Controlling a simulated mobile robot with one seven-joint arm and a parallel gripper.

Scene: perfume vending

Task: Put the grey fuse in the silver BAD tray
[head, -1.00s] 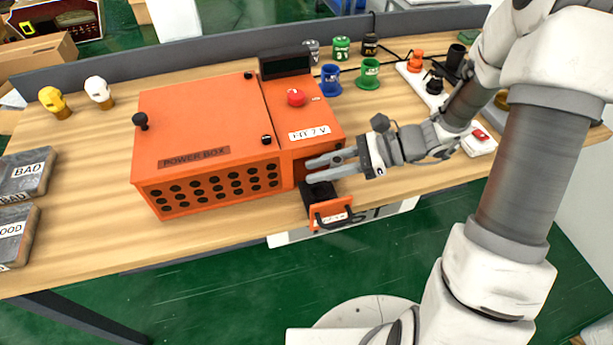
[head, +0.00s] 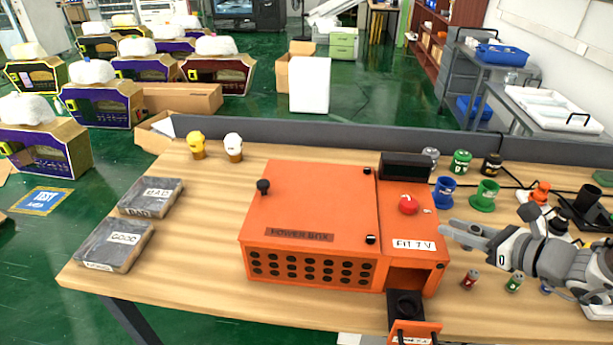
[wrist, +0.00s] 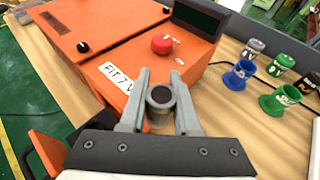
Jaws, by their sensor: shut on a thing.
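My gripper (head: 452,233) is at the right of the orange power box, above the table. In the wrist view my gripper (wrist: 158,85) is shut on the grey fuse (wrist: 160,95), a short grey cylinder with a dark round end, held between the fingertips. In the head view the fuse cannot be made out clearly. The silver BAD tray (head: 160,187) lies flat on the table at the far left, behind the similar GOOD tray (head: 105,258). Both are well apart from my gripper.
The orange power box (head: 310,205) stands between my gripper and the trays, with a knob and red button on top. Its small drawer (head: 413,330) is pulled out in front. Coloured cups and small fuses stand at right. Yellow and white-topped items (head: 197,147) stand behind the trays.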

